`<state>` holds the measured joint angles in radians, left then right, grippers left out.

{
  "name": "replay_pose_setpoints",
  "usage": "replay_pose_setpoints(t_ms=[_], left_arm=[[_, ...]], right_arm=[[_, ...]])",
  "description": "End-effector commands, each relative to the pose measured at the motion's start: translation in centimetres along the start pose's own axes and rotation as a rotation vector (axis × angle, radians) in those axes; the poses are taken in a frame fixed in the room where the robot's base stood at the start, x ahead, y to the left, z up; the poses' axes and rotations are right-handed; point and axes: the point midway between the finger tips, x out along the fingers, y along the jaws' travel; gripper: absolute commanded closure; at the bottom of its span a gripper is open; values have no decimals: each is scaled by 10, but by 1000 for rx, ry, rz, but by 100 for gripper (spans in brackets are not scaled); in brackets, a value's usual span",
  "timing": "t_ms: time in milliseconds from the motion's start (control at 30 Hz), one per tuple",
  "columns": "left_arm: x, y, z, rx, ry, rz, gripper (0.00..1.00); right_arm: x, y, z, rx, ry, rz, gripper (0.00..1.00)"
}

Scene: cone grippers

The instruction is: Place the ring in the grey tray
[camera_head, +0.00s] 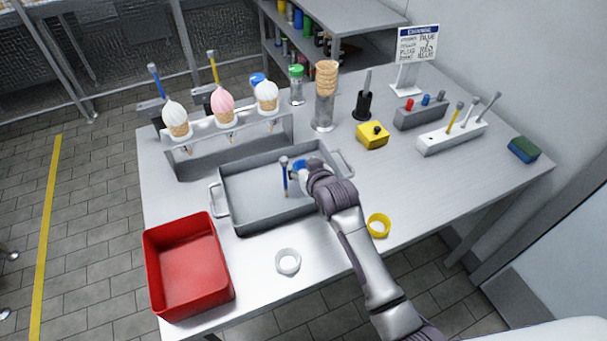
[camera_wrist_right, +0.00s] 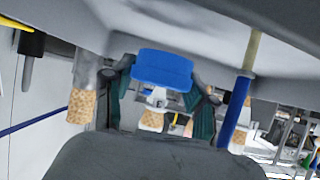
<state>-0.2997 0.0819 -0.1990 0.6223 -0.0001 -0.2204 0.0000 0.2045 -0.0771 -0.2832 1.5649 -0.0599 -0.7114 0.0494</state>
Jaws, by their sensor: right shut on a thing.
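My right gripper (camera_head: 305,170) is over the right part of the grey tray (camera_head: 248,201). It is shut on a blue ring (camera_head: 298,167), which is partly hidden by the gripper. In the right wrist view the blue ring (camera_wrist_right: 162,68) shows edge-on between the two fingers. I cannot tell whether the ring touches the tray floor. A blue-handled tool (camera_head: 285,178) appears upright in the tray, just left of the gripper. A white ring (camera_head: 288,262) and a yellow ring (camera_head: 379,225) lie on the table in front of the tray. My left gripper is not in view.
A red bin (camera_head: 187,266) stands at the front left. Behind the tray are a rack (camera_head: 235,143) with ice-cream cones, a cone stack (camera_head: 325,97) and a yellow box (camera_head: 372,135). A white tool block (camera_head: 452,138) stands further right. The right front tabletop is mostly clear.

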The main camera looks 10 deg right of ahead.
Motion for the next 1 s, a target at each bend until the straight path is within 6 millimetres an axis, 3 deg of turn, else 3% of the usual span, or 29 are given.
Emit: replay_pose_setpoints(t_ms=[200, 633, 667, 700, 1000], left_arm=[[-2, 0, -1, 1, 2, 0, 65], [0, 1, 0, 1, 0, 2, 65], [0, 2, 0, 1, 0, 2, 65], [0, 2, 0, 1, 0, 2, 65], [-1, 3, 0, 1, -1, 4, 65]], right_arm=[[14, 0, 28, 0, -3, 0, 62], [18, 1, 35, 0, -2, 0, 62], [17, 1, 34, 0, -2, 0, 38], [17, 1, 34, 1, -2, 0, 33], [17, 1, 32, 1, -2, 0, 33]])
